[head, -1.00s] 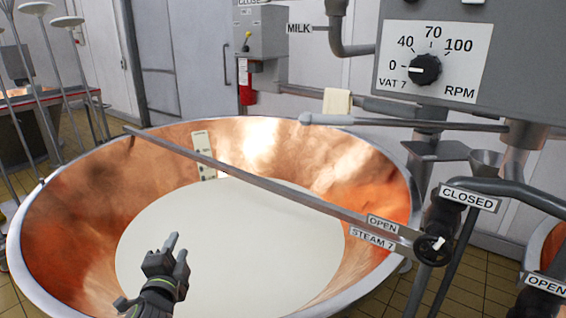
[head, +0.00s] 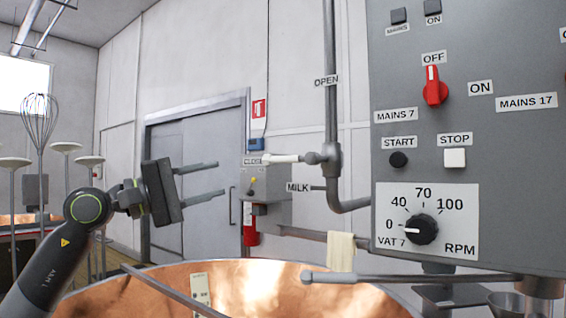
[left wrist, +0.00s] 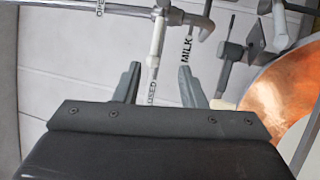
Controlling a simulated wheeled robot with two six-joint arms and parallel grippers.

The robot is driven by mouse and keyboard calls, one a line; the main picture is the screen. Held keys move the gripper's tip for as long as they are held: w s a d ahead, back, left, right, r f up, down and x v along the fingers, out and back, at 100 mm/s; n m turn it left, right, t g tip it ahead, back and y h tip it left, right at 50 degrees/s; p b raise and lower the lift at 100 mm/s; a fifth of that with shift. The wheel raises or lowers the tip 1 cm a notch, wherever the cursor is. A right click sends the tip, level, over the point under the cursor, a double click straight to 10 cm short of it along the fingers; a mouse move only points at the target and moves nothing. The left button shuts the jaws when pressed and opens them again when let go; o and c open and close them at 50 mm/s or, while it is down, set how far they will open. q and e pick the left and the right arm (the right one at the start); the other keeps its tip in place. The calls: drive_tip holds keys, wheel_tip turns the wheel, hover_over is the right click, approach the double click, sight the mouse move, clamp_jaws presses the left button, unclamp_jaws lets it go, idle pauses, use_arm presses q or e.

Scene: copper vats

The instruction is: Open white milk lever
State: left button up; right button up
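The white milk lever (head: 285,158) sticks out level to the left from a valve on a grey pipe in the head view. Its end is by the CLOSED label (head: 252,161); the OPEN label (head: 326,81) is higher on the pipe. My left gripper (head: 220,179) is open and empty, its fingers pointing right, a little left of and below the lever's end. In the left wrist view the lever (left wrist: 157,38) lines up with the gap between the open fingers (left wrist: 158,68), beyond their tips. My right gripper is not in view.
A grey control panel (head: 470,150) with knobs fills the right. The copper vat (head: 250,290) lies below, with a metal bar (head: 400,279) over its rim. A cloth (head: 341,252) hangs below the MILK label (head: 297,187). A grey box (head: 266,180) is on the wall behind.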

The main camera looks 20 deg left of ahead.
use_arm(q)
drive_tip(key=r, duration=0.1)
drive_tip(key=y+p, duration=0.1)
drive_tip(key=p, duration=0.6)
approach(279, 161)
drive_tip(key=shift+m, duration=0.3)
drive_tip(key=x, duration=1)
drive_tip(key=shift+s+r, duration=0.1)
drive_tip(key=shift+r, duration=0.05)
drive_tip(key=shift+w+d, duration=0.3)
drive_tip(key=shift+w, duration=0.1)
clamp_jaws()
